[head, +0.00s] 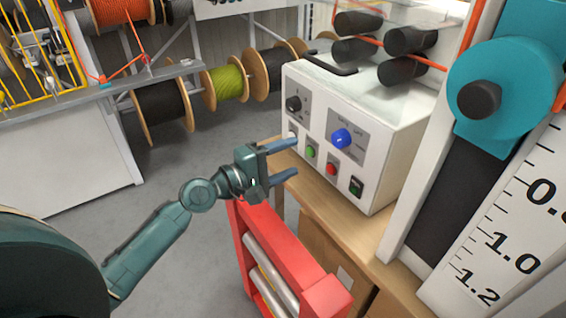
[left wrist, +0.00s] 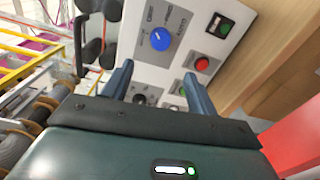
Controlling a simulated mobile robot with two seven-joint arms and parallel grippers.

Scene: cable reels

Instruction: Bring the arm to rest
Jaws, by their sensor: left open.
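My left gripper (head: 284,161) is open, with its two blue-grey fingers apart and nothing between them. It is in front of the left side of a white control box (head: 350,125). The box carries a blue knob (head: 341,138), a black knob (head: 293,104), a green button (head: 310,152), a red button (head: 331,169) and a dark rocker switch (head: 356,186). In the left wrist view the fingers (left wrist: 157,90) point at the panel, close to the blue knob (left wrist: 160,39) and the red button (left wrist: 202,64). Whether they touch the panel cannot be told. My right gripper is not in view.
A red frame with metal rollers (head: 290,265) stands just below the gripper. The box sits on a wooden bench (head: 330,215). A teal wheel (head: 500,75) and a scale board (head: 510,240) stand at right. Cable reels (head: 228,82) hang behind. Grey floor (head: 190,180) is clear at left.

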